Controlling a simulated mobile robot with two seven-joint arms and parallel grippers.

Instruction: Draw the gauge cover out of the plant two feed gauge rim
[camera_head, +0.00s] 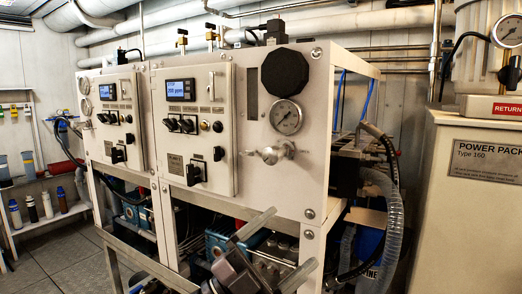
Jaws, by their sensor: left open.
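A black many-sided cover (285,71) sits on the upper right of the right-hand plant's white front panel (240,180). It hides whatever gauge face and rim lie behind it. My left gripper (277,249) is at the bottom middle, in front of the lower frame and well below the cover. Its two fingers are spread apart with nothing between them. My right gripper is not in view.
A silver valve knob (273,154) sticks out below the gauge. Black switches and a handle (195,173) stand out on the control plate. Hoses (382,205) hang at the right side, beside the power pack cabinet (470,200). The space before the upper panel is clear.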

